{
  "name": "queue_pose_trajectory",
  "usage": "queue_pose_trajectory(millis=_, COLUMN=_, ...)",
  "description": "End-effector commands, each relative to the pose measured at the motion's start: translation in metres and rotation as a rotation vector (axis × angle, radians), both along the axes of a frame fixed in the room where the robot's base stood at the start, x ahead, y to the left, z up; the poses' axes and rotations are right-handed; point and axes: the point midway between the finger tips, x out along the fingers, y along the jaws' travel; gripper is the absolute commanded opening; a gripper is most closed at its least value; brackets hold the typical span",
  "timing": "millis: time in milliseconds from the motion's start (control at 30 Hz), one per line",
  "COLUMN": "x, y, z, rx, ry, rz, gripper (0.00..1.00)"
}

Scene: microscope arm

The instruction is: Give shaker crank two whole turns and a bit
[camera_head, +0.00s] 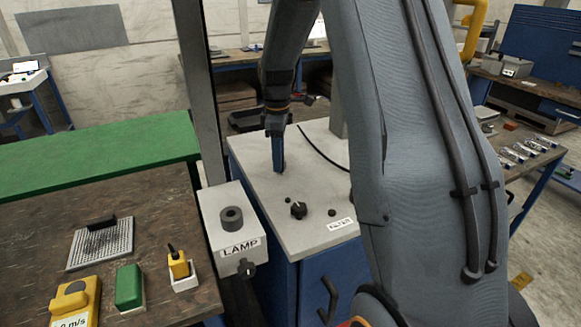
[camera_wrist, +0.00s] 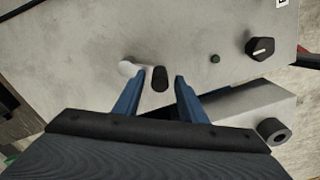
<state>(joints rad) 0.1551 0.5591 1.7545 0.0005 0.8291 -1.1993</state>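The shaker crank shows in the wrist view as a pale crank arm (camera_wrist: 128,67) lying on the grey cabinet top, with a black upright handle (camera_wrist: 159,79) at its right end. My gripper (camera_wrist: 161,82) has its two blue fingers apart, one on each side of the handle. A gap shows between the handle and the right finger; the left finger is closer to it, and I cannot tell whether it touches. In the head view my gripper (camera_head: 279,168) points down at the back left of the cabinet top, and the crank is mostly hidden behind it.
A workbench (camera_head: 50,250) is further left. My arm covers the right side.

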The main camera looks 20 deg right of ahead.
Motion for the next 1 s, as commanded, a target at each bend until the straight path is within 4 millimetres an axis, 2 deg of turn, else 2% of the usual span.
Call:
queue_pose_trajectory(millis=233, x=0.000, y=0.000, z=0.001, rx=-0.001, ry=-0.001, rz=0.000, gripper=0.38)
queue_pose_trajectory(millis=367, x=0.000, y=-0.001, z=0.009, rx=-0.001, ry=-0.002, rz=0.000, gripper=0.38)
queue_pose_trajectory(millis=1000, x=0.000, y=0.000, z=0.067, rx=-0.001, ry=-0.002, rz=0.000, gripper=0.38)
